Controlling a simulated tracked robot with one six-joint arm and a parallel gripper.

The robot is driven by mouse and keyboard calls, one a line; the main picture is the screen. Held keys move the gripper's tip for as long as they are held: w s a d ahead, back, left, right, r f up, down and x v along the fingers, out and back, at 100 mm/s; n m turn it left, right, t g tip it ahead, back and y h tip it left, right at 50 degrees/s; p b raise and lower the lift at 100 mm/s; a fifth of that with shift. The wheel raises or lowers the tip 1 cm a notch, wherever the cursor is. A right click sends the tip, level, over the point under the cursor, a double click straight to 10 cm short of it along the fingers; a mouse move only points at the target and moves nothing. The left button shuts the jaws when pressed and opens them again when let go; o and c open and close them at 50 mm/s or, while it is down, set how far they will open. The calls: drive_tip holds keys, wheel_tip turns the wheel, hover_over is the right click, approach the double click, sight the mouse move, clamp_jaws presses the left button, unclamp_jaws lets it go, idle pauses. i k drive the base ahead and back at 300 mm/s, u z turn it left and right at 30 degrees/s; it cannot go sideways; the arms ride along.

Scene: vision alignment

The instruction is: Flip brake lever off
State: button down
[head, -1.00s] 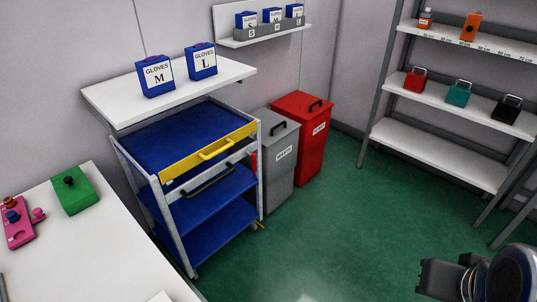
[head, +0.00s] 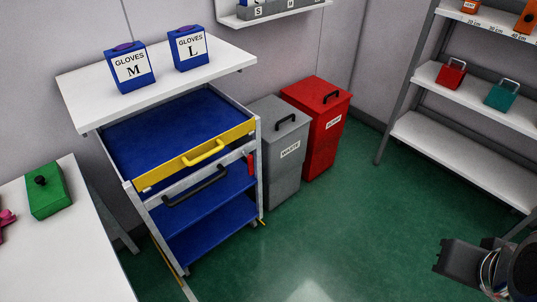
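A blue and white cart (head: 150,189) with a yellow-handled top drawer (head: 200,152) stands below the white shelf. A small red part (head: 250,163), which looks like a lever, sits on its right side near the grey bin. I cannot make out its exact position. A small yellow piece (head: 261,222) shows low at the cart's right front corner. My gripper (head: 446,257) is at the lower right, well apart from the cart, over the floor. It is seen from the side, and whether its fingers are open is unclear.
A grey waste bin (head: 285,168) and a red bin (head: 323,143) stand right of the cart. A white table (head: 55,255) with a green box (head: 46,192) is at left. A shelf rack (head: 455,148) is at right. The green floor (head: 340,230) between is clear.

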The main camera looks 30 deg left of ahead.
sight(250, 158)
drive_tip(key=i, duration=1.15)
drive_tip(key=u, duration=2.45)
drive_tip(key=i, duration=1)
drive_tip(key=z, duration=0.05)
